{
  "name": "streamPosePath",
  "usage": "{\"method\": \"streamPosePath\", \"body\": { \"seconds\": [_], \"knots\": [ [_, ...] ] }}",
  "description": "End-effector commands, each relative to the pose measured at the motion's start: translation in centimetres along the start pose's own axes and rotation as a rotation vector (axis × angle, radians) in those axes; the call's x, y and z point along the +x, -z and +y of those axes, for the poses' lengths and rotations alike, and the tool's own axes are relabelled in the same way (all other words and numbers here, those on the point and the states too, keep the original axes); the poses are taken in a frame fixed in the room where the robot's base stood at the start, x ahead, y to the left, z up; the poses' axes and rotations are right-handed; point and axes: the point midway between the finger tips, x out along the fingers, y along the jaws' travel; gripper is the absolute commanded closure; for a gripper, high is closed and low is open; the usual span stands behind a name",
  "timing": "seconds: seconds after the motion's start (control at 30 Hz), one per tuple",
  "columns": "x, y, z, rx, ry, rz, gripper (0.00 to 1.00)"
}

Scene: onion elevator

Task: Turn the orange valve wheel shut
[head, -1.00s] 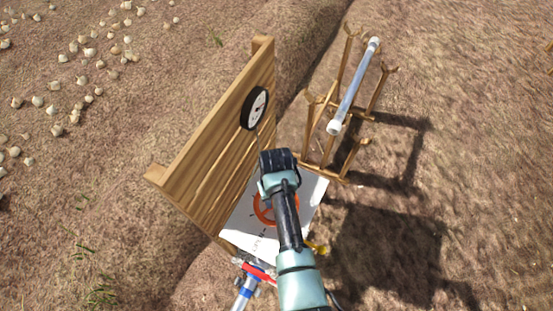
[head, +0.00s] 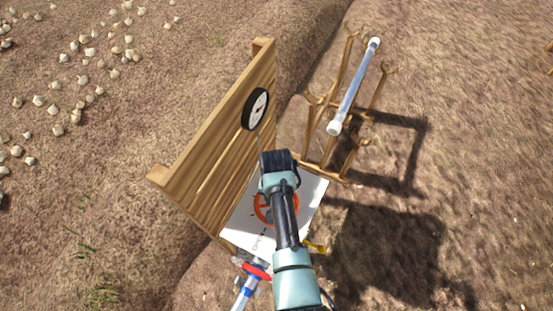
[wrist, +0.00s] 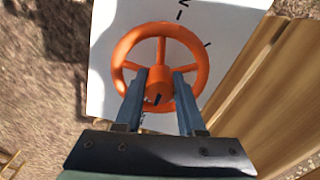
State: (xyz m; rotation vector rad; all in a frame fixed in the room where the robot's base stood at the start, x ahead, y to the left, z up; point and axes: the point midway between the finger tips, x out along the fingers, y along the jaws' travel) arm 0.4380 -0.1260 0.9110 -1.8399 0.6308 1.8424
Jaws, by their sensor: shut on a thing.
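The orange valve wheel (wrist: 197,52) lies in front of a white marked panel (wrist: 232,22) in the wrist view. In the head view the wheel (head: 261,208) is partly hidden behind my arm. My gripper (wrist: 160,78) reaches over the wheel's near rim, one finger on each side of the hub. The fingers are shut on the wheel's middle. The exact contact at the fingertips is hard to see. In the head view my fingers are hidden by my wrist.
A wooden board (head: 222,135) with a round black-rimmed gauge (head: 257,108) stands left of my arm. A wooden rack (head: 322,165) holding a clear tube (head: 355,85) stands behind right. A red-handled valve (head: 257,270) on a blue pipe and a yellow handle (head: 316,247) are near my forearm.

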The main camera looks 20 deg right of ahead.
Motion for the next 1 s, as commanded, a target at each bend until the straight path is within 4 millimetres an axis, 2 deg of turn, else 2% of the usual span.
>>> {"method": "streamPosePath", "body": {
  "seconds": [0.33, 0.37, 0.5, 0.83, 1.0],
  "knots": [
    [-0.1, 0.1, 0.0, 0.005, 0.002, 0.003, 1.0],
    [-0.1, 0.1, 0.0, 0.005, 0.002, 0.003, 0.56],
    [-0.1, 0.1, 0.0, 0.004, 0.001, 0.002, 0.31],
    [-0.2, 0.1, 0.0, 0.002, 0.001, 0.002, 0.31],
    [-1.6, 0.1, -0.1, 0.002, 0.002, 0.005, 0.31]
  ]
}}
